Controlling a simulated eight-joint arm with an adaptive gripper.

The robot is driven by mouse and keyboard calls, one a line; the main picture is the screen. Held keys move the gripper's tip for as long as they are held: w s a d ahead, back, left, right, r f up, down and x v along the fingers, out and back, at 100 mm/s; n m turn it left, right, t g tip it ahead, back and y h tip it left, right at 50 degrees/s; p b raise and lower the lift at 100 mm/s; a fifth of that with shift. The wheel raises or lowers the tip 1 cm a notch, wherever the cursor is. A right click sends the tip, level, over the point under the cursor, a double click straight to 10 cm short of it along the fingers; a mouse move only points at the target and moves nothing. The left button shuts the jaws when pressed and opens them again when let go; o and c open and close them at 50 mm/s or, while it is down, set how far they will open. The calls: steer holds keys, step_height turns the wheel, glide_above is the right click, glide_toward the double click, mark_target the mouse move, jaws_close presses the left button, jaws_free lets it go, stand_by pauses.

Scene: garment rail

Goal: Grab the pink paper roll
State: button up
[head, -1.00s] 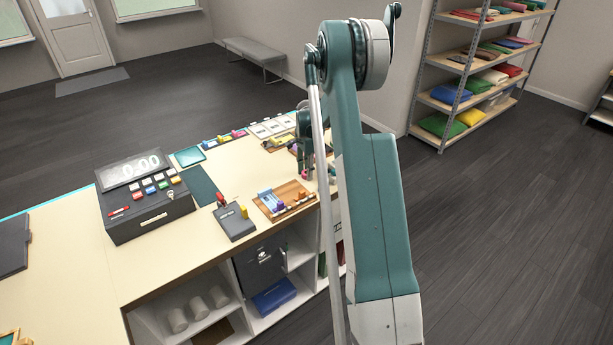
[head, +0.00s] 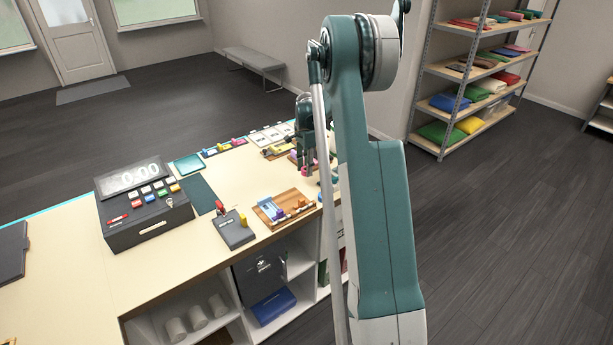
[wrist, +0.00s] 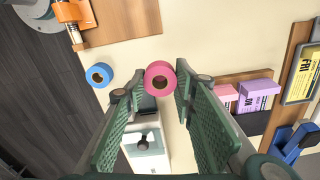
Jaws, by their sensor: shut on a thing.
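A blue roll (wrist: 99,75) stands left of the pink one. A white box (wrist: 146,148) lies below, and pink and purple boxes (wrist: 258,88) sit at right. The cash register (head: 145,210) is farther left on the counter.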

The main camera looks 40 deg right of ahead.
steer(key=shift+r, duration=1.75)
